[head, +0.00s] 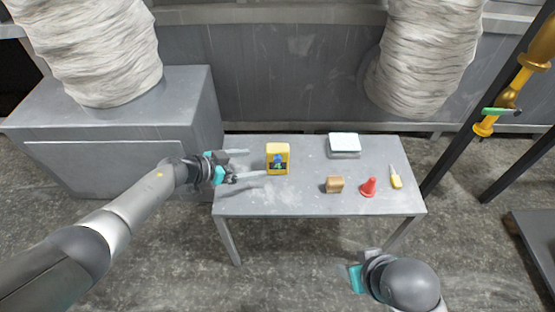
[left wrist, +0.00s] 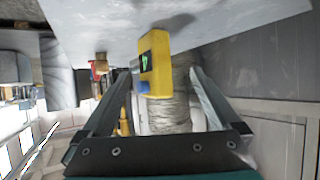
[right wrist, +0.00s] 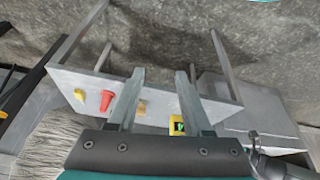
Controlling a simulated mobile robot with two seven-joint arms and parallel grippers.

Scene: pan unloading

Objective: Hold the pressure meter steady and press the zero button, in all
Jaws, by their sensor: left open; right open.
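The yellow pressure meter (head: 278,160) stands on the left half of the grey table, with a dark face, a green display and a blue part on its front. It also shows in the left wrist view (left wrist: 158,62), between and beyond the fingers. My left gripper (head: 258,165) is open at the meter's left side, fingers pointing at it; I cannot tell whether they touch it. My right gripper (right wrist: 157,75) is open and empty, in front of the table; its fingers are hardly visible in the head view. The right wrist view shows the meter (right wrist: 177,125) partly behind a finger.
On the table (head: 245,203) are a white-topped box (head: 344,145) at the back, a brown block (head: 334,184), a red cone (head: 368,187) and a yellow-handled tool (head: 396,178). A yellow pipe with a green handle (head: 502,111) stands at the right. The table's front left is clear.

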